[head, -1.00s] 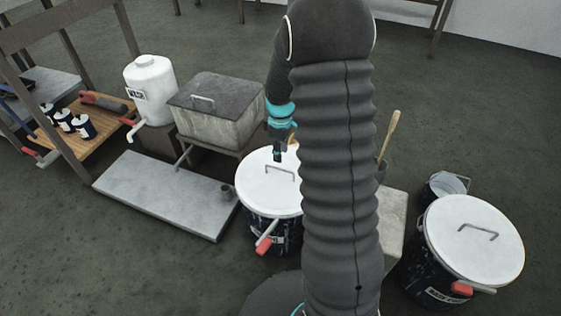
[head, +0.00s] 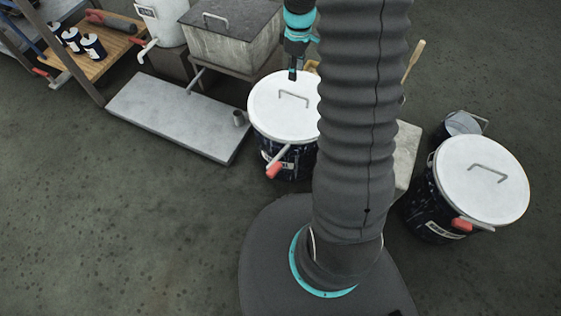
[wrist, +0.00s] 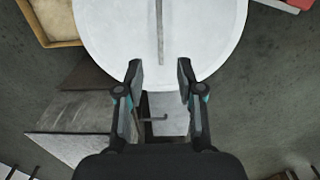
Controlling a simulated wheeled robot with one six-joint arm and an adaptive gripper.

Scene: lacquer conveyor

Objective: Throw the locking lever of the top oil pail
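A dark, spattered pail with a white lid (head: 284,98) stands left of my arm, its right side hidden by the arm. Its label is too small to read surely. A lever with a red grip (head: 275,170) sticks out from its near side, below the rim. A similar white-lidded pail (head: 484,175) stands at right with its own red-gripped lever (head: 462,224). My gripper (head: 293,74) is over the far edge of the left pail's lid. In the wrist view my gripper (wrist: 159,72) is open and empty, with a white lid (wrist: 105,35) and its bar handle (wrist: 160,30) beyond the fingertips.
A grey slab (head: 170,115) with a small cup (head: 239,119) lies left of the pail. Behind it stand a lidded tank (head: 230,45) and a white container with a tap (head: 160,20). A metal bucket (head: 461,124) is behind the right pail. The floor at front left is clear.

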